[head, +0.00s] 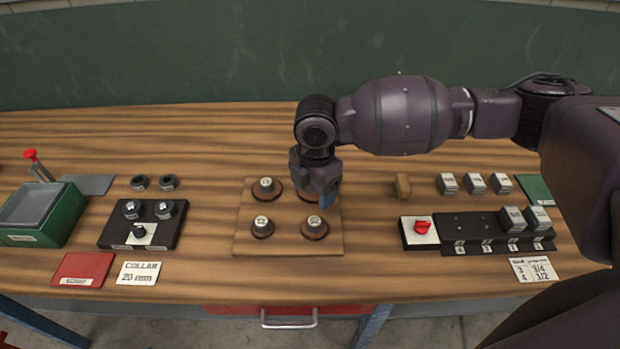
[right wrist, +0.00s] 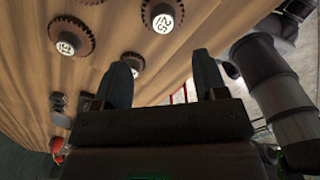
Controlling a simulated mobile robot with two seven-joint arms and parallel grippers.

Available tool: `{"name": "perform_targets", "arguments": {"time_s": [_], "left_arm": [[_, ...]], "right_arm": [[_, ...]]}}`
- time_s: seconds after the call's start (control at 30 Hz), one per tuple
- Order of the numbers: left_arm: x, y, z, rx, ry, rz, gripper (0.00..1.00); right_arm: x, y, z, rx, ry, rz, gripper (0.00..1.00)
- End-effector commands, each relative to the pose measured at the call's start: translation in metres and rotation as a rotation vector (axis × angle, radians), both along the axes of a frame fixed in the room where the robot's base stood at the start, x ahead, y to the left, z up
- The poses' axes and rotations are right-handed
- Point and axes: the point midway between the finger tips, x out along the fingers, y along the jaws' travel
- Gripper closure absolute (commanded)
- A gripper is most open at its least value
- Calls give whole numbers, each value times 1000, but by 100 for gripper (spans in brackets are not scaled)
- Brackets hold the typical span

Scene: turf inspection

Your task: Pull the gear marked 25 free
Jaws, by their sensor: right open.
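The gear marked 25 (right wrist: 163,15) shows at the top of the right wrist view, a brown toothed disc with a white numbered hub. It appears to be the front-right gear (head: 314,228) on the wooden board (head: 288,246) in the head view. My right gripper (head: 318,200) is open and points down over the back-right part of the board, behind that gear and apart from it. It partly hides the back-right gear (head: 305,196). Its two fingers (right wrist: 164,85) show with nothing between them. My left gripper is not in view.
Other gears stand at the back left (head: 266,185) and front left (head: 262,228) of the board. A wooden block (head: 402,187) and a black panel with a red knob (head: 423,228) lie to the right. A black collar panel (head: 120,236) lies left. The table front is clear below the board.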

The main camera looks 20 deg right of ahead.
Motion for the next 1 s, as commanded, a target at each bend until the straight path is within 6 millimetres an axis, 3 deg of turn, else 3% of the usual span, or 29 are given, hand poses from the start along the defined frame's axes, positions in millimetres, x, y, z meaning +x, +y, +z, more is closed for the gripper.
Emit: {"name": "perform_targets", "arguments": {"time_s": [0.27, 0.7, 1.0], "left_arm": [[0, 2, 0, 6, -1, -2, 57], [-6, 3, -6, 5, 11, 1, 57], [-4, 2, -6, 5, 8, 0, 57]], "right_arm": [[0, -2, -13, -12, 1, 44, 34], [-1, -1, -80, -9, 0, 42, 34], [-1, -1, -105, -8, -1, 42, 34]]}}
